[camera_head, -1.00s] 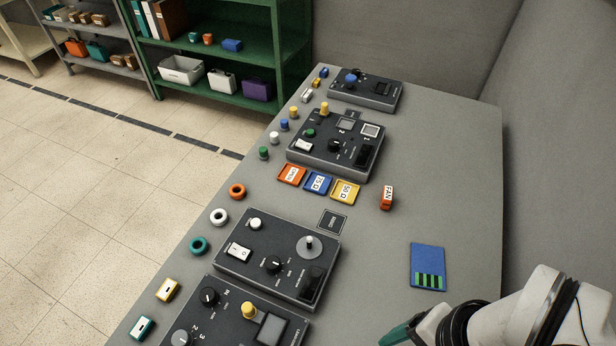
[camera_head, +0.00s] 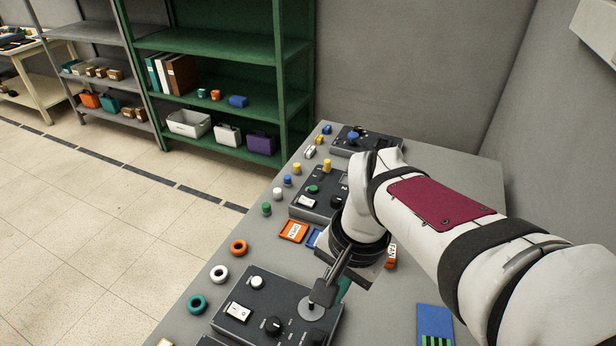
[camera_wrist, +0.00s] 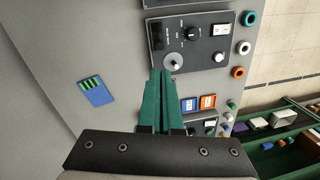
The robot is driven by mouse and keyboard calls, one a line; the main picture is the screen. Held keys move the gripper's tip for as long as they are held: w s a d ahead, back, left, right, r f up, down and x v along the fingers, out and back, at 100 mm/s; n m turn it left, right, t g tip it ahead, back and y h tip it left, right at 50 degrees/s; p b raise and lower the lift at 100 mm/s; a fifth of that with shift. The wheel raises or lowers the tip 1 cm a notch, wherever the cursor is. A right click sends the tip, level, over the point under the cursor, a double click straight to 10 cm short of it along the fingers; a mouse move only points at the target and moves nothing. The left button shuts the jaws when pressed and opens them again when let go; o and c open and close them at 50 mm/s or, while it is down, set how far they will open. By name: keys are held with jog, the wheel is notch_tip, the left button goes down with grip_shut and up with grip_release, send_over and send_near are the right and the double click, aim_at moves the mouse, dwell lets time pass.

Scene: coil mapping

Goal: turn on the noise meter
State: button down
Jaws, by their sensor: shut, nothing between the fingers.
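I cannot read a label that tells which control box is the noise meter. The near dark box (camera_head: 245,290) has a white rocker switch (camera_head: 239,311), a black knob (camera_head: 272,326) and a round grey disc with a stick (camera_head: 312,309). The same box (camera_wrist: 205,50) is in the wrist view, with its disc (camera_wrist: 173,60) just beyond my fingertips. My gripper (camera_head: 335,292) is shut and empty, over the box's right side by the disc. I cannot tell whether it touches. A middle box (camera_head: 310,206) is partly hidden by my arm; a far box (camera_head: 375,138) stands beyond.
Orange (camera_head: 294,231) and blue (camera_head: 314,239) labelled trays lie beyond the near box. Orange, white and teal rings (camera_head: 197,304) line the table's left edge. A blue card (camera_head: 432,322) lies on the right. Green shelves (camera_head: 225,88) stand behind. The table's (camera_head: 470,175) far right is clear.

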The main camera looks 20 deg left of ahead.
jog(key=a+f+n, duration=0.2)
jog(key=a+f, duration=0.1)
jog(key=a, duration=1)
send_over(233, 308)
jog(key=d, duration=0.2)
jog(key=f, duration=0.2)
jog(key=shift+d, duration=0.2)
jog(key=f, duration=0.4)
jog(key=a+f, duration=0.1)
jog(key=f, duration=0.4)
jog(key=a+f, duration=0.1)
jog(key=f, duration=0.3)
jog(key=shift+f, duration=0.35)
jog(key=shift+a+f, duration=0.15)
jog(key=shift+f, duration=0.05)
